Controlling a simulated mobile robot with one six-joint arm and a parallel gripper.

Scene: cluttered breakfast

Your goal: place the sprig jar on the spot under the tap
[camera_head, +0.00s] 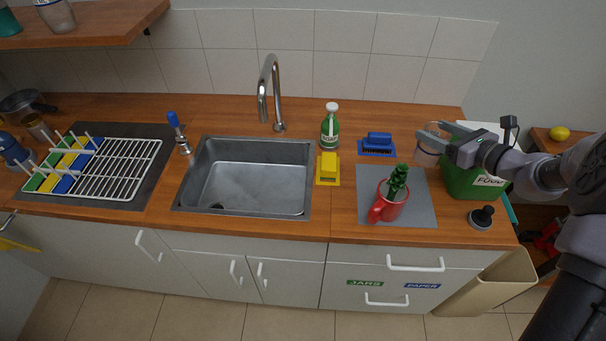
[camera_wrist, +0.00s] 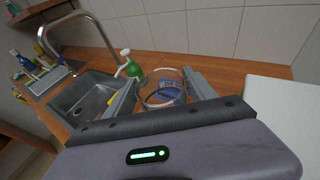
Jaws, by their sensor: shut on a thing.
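My gripper (camera_head: 433,140) is shut on a clear glass jar (camera_head: 428,157), held at the right end of the counter, above the grey mat's far right corner. In the wrist view the jar (camera_wrist: 161,92) sits between both fingers and looks see-through; I see no sprig in it. The chrome tap (camera_head: 268,85) arches over the back of the steel sink (camera_head: 250,185), well left of my gripper. The sink floor looks bare apart from a dark drain.
A green soap bottle (camera_head: 330,130), a yellow sponge item (camera_head: 328,168) and a blue brush (camera_head: 377,143) stand between sink and gripper. A green food bin (camera_head: 468,183) and black knob-like tool (camera_head: 482,217) are at right. A dish rack (camera_head: 110,165) lies left.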

